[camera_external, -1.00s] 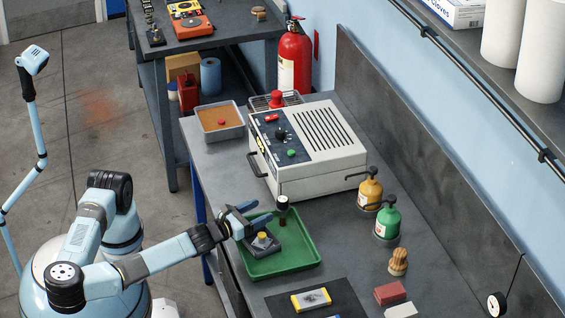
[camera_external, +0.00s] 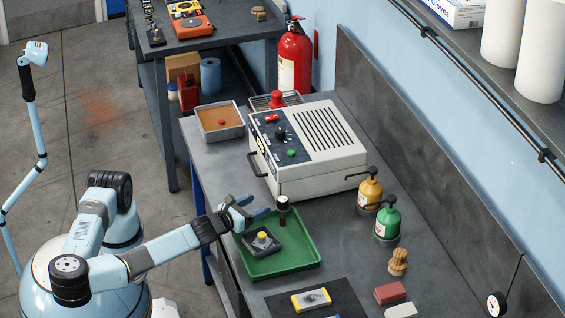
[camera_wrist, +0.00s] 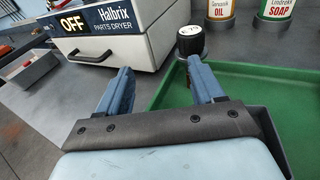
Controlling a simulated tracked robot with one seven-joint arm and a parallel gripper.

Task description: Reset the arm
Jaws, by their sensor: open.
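My gripper (camera_external: 258,212) is open and empty, above the left rim of the green tray (camera_external: 290,268). In the wrist view its two blue fingers (camera_wrist: 160,88) are spread apart with nothing between them. A dark electrode-like piece with a black and white cap (camera_external: 283,203) stands upright by the tray's far edge; it also shows in the wrist view (camera_wrist: 190,42), just beyond the right finger. A grey block holder with a yellow knob (camera_external: 262,238) sits in the left part of the tray.
The white parts dryer (camera_external: 310,150) stands behind the tray, its sign reading OFF in the wrist view. A grey bin (camera_external: 240,133) is at the far left. Oil (camera_external: 370,190) and soap (camera_external: 387,222) bottles stand right. A yellow block (camera_external: 311,300) lies on a dark mat in front.

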